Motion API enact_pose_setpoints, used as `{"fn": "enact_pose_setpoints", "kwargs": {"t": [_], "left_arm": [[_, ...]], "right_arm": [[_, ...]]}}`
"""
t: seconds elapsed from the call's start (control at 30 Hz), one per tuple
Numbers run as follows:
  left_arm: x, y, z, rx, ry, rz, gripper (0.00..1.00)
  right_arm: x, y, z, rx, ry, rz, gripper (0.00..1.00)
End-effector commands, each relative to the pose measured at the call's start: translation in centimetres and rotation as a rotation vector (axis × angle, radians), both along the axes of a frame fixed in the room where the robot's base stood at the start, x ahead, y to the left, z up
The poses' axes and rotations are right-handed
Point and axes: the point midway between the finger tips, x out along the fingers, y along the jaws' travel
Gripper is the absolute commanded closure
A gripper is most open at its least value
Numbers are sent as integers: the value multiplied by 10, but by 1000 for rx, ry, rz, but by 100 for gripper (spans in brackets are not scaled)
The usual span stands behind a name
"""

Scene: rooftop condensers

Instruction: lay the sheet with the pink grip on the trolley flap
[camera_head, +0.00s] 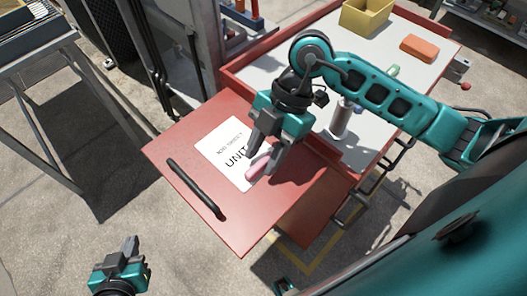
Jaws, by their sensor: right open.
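A white sheet (225,150) with printed text, partly reading "UNIT", lies flat on the red trolley flap (180,150). Its pink grip (258,163) is at the sheet's lower right end. My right gripper (262,160) is open, with its fingers pointing down around or just above the pink grip. Whether the fingers touch the grip cannot be told. The gripper hides part of the sheet's right side. My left gripper (128,245) is low at the bottom left, away from the flap; its finger gap is not clear.
A black bar handle (195,188) is on the flap's left side. The trolley's grey top (375,65) holds a yellow bin (367,18), an orange block (419,48) and a grey cylinder (340,118). A metal stand (70,100) is at left. Concrete floor is clear below it.

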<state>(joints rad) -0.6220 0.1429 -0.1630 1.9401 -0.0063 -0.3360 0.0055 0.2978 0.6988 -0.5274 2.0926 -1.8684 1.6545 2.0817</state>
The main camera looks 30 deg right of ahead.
Motion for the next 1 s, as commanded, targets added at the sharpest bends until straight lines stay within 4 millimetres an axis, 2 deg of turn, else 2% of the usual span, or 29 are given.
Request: {"fn": "enact_pose_setpoints", "kwargs": {"t": [0.3, 0.5, 0.7, 1.0], "left_arm": [[0, 0, 7, 0, 0, 0, 100], [0, 0, 9, 0, 0, 0, 100], [0, 0, 10, 0, 0, 0, 100], [-2, 0, 9, 1, 4, 0, 100]], "right_arm": [[12, -30, 56, -4, -6, -2, 58], [17, -46, 86, -2, -3, -1, 58], [20, -53, 98, -1, -2, -1, 58], [19, -53, 99, -1, -1, 0, 58]]}}
